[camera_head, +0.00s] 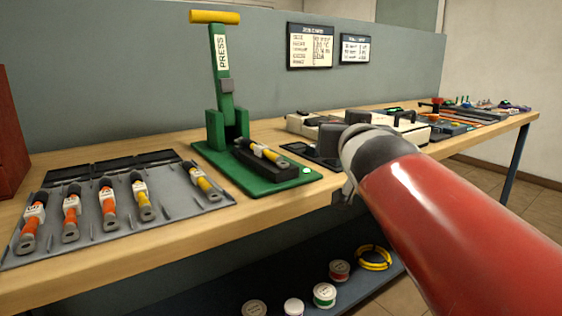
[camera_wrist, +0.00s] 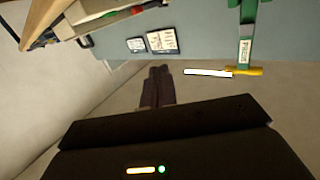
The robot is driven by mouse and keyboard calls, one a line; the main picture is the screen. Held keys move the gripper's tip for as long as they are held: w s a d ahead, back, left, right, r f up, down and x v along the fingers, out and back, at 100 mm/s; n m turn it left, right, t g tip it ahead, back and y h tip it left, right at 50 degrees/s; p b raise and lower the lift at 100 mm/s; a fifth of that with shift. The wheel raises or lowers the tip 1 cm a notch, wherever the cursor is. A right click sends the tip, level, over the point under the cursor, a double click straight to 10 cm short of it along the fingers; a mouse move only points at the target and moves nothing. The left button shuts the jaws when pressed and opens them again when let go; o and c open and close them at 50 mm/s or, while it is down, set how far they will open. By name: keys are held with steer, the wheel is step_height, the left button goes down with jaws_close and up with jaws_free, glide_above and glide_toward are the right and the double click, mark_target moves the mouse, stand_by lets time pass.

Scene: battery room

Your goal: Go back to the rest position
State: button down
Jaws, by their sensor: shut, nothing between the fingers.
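My gripper (camera_wrist: 157,72) shows in the wrist view as two dark fingers lying together, shut and empty. They point away from the dark gripper body at the bottom of that view and touch nothing that I can see. In the head view my red arm reaches in from the lower right, and its dark and grey end hangs in front of the bench. The fingers cannot be made out there. The wrist view is turned over, with the bench (camera_wrist: 122,22) along its top left.
The bench (camera_head: 110,262) carries a grey tray (camera_head: 222,201) of orange and yellow cylinders. A green press (camera_head: 222,90) with a yellow handle holds another cylinder. Devices stand behind my arm. Spools (camera_head: 324,295) and a yellow coil (camera_head: 374,258) lie on the lower shelf. Signs (camera_head: 309,46) hang behind.

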steer(key=s+d+f+g, duration=0.2)
steer(key=s+f+g, duration=0.4)
steer(key=s+f, duration=0.5)
steer(key=s+d+f+g, duration=0.2)
steer(key=s+f+g, duration=0.4)
steer(key=s+f, duration=0.6)
step_height(320, 180, down, 7)
steer(key=shift+s+d+f, duration=0.1)
steer(key=shift+s+d, duration=0.05)
steer(key=shift+s, duration=0.1)
